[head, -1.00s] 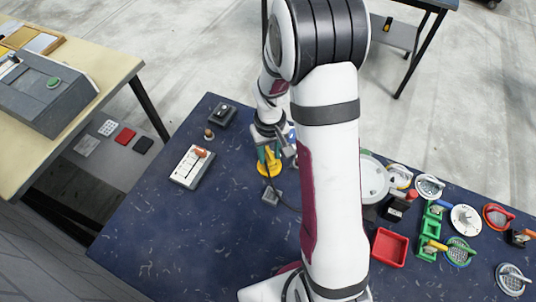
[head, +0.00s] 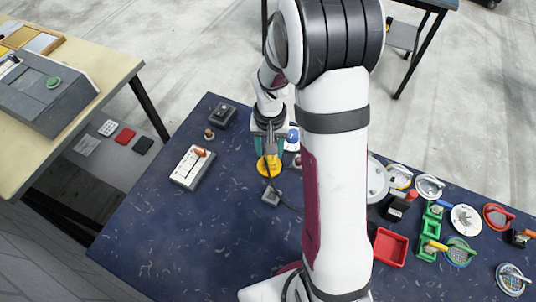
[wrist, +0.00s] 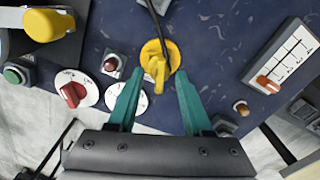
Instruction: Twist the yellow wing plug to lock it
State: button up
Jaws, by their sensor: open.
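The yellow wing plug (wrist: 173,54) has a round flange and a raised wing that points toward my gripper in the wrist view. It also shows on the blue table in the head view (head: 266,168), its top partly hidden by my gripper. My gripper (wrist: 159,72) is open, with its two teal fingers spread on either side of the wing's near end. A gap shows between each finger and the wing. In the head view my gripper (head: 269,154) is just over the plug. Whether the fingertips are down at wing height I cannot tell.
A black cable (wrist: 157,22) runs by the plug. A dark red knob (wrist: 111,64) and a white dial with a red handle (wrist: 72,92) lie left in the wrist view. A slider panel (head: 191,167) stands left in the head view. The table front (head: 190,240) is clear.

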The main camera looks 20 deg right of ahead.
jog(key=shift+r, duration=2.65)
jog(key=s+a+r, duration=0.2)
jog(key=s+r, duration=0.1)
jog(key=s, duration=0.4)
jog(key=s+a+r+y, duration=0.1)
jog(key=s+a+r, duration=0.2)
jog(key=s, duration=0.4)
jog(key=s+a+r, duration=0.2)
jog(key=s+r, duration=0.2)
jog(key=s, duration=0.4)
jog(key=shift+a+r+m+y, duration=0.15)
jog(key=shift+a+m+y, duration=0.25)
